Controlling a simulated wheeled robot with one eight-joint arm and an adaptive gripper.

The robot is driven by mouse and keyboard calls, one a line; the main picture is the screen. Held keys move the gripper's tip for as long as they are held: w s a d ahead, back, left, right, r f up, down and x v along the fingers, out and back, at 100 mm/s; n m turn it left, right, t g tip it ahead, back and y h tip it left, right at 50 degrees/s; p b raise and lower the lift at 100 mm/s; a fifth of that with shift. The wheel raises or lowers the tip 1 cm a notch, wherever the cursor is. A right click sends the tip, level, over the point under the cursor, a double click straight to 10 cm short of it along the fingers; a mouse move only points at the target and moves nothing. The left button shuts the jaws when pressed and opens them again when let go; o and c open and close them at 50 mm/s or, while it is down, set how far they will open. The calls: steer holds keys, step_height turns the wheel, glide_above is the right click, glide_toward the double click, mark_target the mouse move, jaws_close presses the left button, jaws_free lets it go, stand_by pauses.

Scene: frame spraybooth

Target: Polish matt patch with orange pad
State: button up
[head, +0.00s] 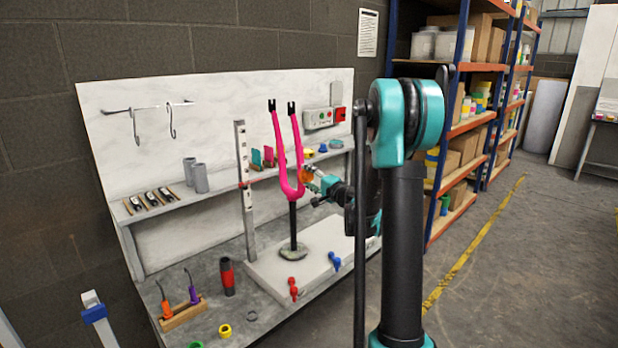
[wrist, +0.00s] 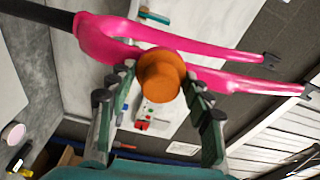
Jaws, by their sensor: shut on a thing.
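A pink fork (head: 283,150) stands upright, legs up, on a dark post above a light base plate (head: 265,272). It also shows in the wrist view (wrist: 108,38), lying across the top of the picture. My gripper (head: 315,181) is at the right side of the fork's crown. In the wrist view my gripper (wrist: 158,98) is shut on the orange pad (wrist: 160,76). The pad overlaps the pink surface in that view; whether it touches cannot be told. The pad shows in the head view (head: 307,174) as a small orange spot. I cannot make out a matt patch.
A grey upright bar (head: 244,190) stands left of the fork. Red (head: 293,289) and blue (head: 335,261) clamps sit at the plate's front. A shelf (head: 215,182) holds grey cylinders and small items behind. A red-black bottle (head: 227,277) and a hooked-tool rack (head: 183,312) stand front left.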

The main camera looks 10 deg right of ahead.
steer(key=shift+d+v, duration=0.15)
steer(key=shift+v, duration=1.3)
steer(key=shift+d+v, duration=0.15)
steer(key=shift+v, duration=1.3)
steer(key=shift+w, duration=0.1)
steer(key=shift+d+v, duration=0.2)
steer(key=shift+v, duration=1.25)
steer(key=shift+w, duration=0.1)
